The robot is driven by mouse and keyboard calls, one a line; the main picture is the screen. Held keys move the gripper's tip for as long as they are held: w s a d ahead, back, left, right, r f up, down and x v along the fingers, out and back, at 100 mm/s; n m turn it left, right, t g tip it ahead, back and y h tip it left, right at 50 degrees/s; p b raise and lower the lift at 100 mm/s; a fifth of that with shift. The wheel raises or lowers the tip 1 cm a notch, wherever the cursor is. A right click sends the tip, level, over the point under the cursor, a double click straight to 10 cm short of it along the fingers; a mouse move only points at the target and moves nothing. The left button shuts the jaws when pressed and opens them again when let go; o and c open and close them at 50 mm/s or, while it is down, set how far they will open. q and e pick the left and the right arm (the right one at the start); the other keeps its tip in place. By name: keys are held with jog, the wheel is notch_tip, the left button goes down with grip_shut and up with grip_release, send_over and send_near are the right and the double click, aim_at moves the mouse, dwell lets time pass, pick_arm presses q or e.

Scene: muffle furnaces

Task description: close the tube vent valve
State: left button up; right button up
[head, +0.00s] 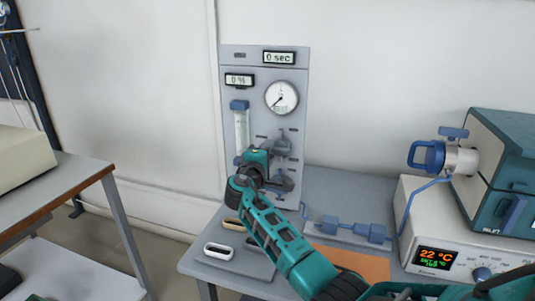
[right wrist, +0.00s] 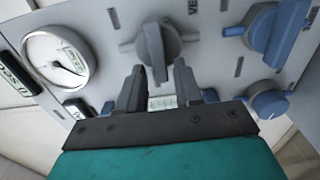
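A grey valve knob (right wrist: 157,45) with a long handle is on the upright panel, with a partly readable "VE" label beside it; I take it as the vent valve. In the right wrist view its handle lies lengthwise, pointing down toward my right gripper (right wrist: 160,78). The gripper's two dark fingers are apart, one on each side of the handle's near end, with gaps visible. In the head view the gripper (head: 268,172) is in front of the lower panel (head: 235,62) and hides part of it. A grey knob (head: 281,145) shows just above it. My left gripper is not in view.
A blue valve knob (right wrist: 272,32) and a round blue knob (right wrist: 268,103) sit right of the grey one. A pressure gauge (head: 282,97) is above. A furnace controller (head: 436,257) and blue-handled tube end (head: 428,156) stand at right. Bare wall lies left.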

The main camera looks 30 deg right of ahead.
jog(key=shift+o, duration=0.4)
jog(key=shift+s+a, duration=0.1)
jog(key=v, duration=1.2)
jog(key=shift+s+a, duration=0.2)
jog(key=shift+a, duration=0.05)
jog(key=shift+f, duration=0.1)
